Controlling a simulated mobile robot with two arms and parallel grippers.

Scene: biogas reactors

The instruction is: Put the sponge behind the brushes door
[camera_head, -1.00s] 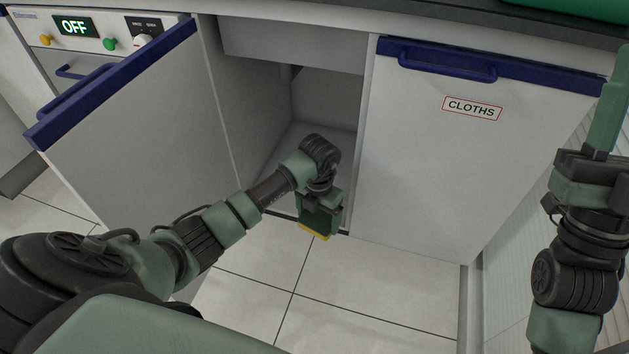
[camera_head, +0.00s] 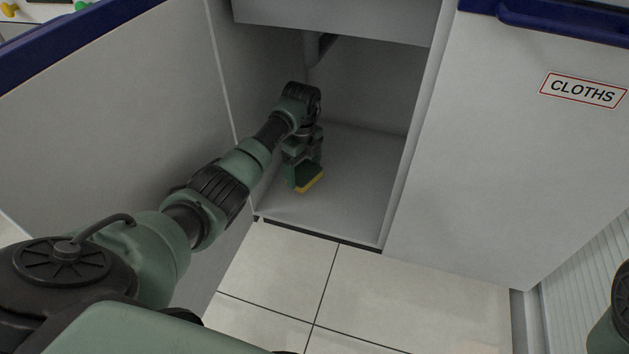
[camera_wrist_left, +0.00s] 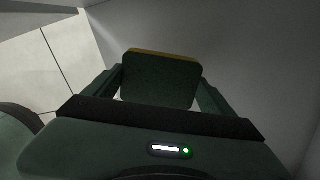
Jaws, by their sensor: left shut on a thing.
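The sponge (camera_head: 310,180), dark green with a yellow side, is between the fingers of my left gripper (camera_head: 304,172). The gripper is shut on it and points down inside the open cupboard (camera_head: 365,185), close above the cupboard floor. I cannot tell whether the sponge touches the floor. The sponge (camera_wrist_left: 160,78) also fills the space between the fingers in the left wrist view. The open door (camera_head: 120,130) of this cupboard stands at the left; no label shows on its visible face. My right gripper is out of the head view.
A closed door with a CLOTHS label (camera_head: 583,90) is to the right of the opening. A dark bracket or pipe (camera_head: 318,48) hangs at the top inside the cupboard. The cupboard floor right of the sponge is clear. Pale floor tiles (camera_head: 290,270) lie in front.

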